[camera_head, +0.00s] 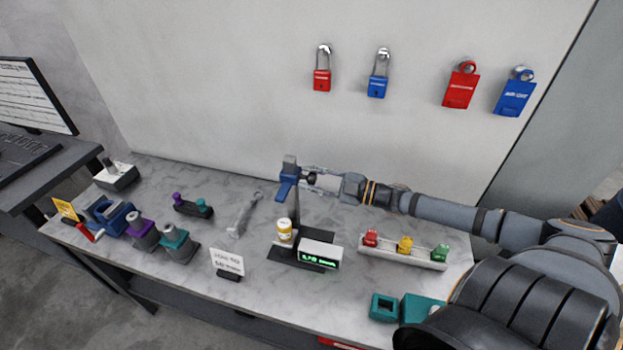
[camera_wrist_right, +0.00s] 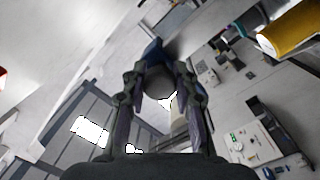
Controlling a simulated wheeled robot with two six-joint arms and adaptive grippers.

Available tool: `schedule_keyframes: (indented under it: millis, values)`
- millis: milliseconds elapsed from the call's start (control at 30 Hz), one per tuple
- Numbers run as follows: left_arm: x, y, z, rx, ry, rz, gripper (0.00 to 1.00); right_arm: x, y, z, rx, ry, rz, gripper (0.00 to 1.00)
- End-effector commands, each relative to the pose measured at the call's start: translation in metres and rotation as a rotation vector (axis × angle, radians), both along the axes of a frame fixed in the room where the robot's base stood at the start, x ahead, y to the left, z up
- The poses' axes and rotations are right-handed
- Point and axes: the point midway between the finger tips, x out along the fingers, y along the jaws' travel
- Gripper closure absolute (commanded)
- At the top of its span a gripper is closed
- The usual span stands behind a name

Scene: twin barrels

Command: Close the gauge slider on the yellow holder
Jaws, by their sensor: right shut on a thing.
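The gauge stands mid-table, with a dark base, a grey post (camera_head: 297,207) and a blue slider (camera_head: 287,185) high on the post. The yellow holder (camera_head: 285,232), a small yellow and white cylinder, stands upright on the base below the slider, with a clear gap between. My right gripper (camera_head: 313,180) reaches in from the right and is shut on a dark knob beside the slider. In the right wrist view the gripper (camera_wrist_right: 160,85) has a round grey knob (camera_wrist_right: 158,82) between its fingers, with blue slider (camera_wrist_right: 153,50) behind it. My left gripper is out of view.
A display box (camera_head: 320,252) with green digits sits by the holder. A white tray (camera_head: 400,255) with red, yellow and green pieces is to the right. Padlocks and tags hang on the wall.

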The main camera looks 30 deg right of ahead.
Motion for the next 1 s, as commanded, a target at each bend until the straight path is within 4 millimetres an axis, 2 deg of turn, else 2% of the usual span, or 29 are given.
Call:
schedule_keyframes:
  millis: [67,167,300,500,633,967,1000]
  values:
    - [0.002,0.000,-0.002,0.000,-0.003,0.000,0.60,0.000,0.000,-0.002,0.000,0.000,0.000,0.99]
    - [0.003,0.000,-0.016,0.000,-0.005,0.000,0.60,0.000,0.000,-0.018,0.001,0.000,-0.001,1.00]
    - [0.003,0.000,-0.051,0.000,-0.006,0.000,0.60,0.000,0.000,-0.054,0.001,0.000,-0.001,1.00]
    - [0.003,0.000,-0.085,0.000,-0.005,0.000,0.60,0.000,0.000,-0.092,0.001,0.000,0.001,1.00]
    - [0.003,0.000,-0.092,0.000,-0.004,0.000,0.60,0.000,0.000,-0.100,0.000,0.000,0.000,1.00]
    - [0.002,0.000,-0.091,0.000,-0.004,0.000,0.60,0.000,0.000,-0.099,-0.001,0.002,-0.001,1.00]
    - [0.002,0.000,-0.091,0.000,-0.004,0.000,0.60,0.000,0.000,-0.099,-0.001,0.002,-0.001,0.69]
